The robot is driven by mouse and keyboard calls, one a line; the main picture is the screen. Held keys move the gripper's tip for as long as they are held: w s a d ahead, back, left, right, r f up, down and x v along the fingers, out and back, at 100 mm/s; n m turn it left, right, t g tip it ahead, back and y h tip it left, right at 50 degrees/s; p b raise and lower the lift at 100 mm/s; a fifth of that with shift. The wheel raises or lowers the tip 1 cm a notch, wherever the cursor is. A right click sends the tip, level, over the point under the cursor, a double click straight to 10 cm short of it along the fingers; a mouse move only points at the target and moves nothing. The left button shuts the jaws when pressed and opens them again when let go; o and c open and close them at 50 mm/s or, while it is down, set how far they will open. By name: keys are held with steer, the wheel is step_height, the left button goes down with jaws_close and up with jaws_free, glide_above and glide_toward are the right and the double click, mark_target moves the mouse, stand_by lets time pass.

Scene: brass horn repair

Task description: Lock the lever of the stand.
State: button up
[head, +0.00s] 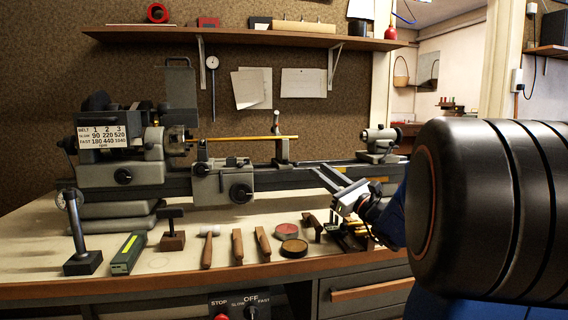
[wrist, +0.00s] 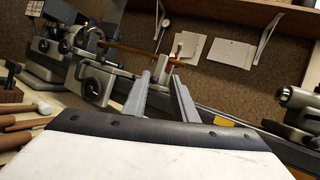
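A grey upright stand (head: 282,152) sits on the lathe bed right of the carriage, with a brass-coloured rod (head: 246,138) running to it. A short lever (head: 276,122) with a rounded end sticks up from the stand's top; I cannot tell whether it is locked. In the wrist view, the stand (wrist: 161,68) and rod (wrist: 132,48) show beyond my fingers. My gripper (head: 321,168) is in front of the bed, below and right of the stand, apart from it. In the wrist view, the gripper (wrist: 161,84) has its two fingers apart with nothing between them.
The lathe headstock (head: 120,145) is at left, the carriage (head: 222,180) in the middle, the tailstock (head: 380,142) at right. A dial-gauge post (head: 76,225), hammer (head: 208,245), wooden-handled tools and round tins (head: 294,248) lie in front. A shelf (head: 250,38) hangs above.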

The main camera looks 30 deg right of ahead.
mark_target(294, 164)
steer(key=w, duration=0.4)
steer(key=w+a, duration=0.1)
steer(key=w, duration=0.3)
steer(key=w+a, duration=0.1)
steer(key=w, duration=0.2)
steer(key=shift+w+a, duration=0.25)
steer(key=shift+w, duration=0.15)
steer(key=shift+w+a+r, duration=0.1)
steer(key=shift+w+r, duration=0.15)
steer(key=shift+w, duration=0.4)
jaws_close()
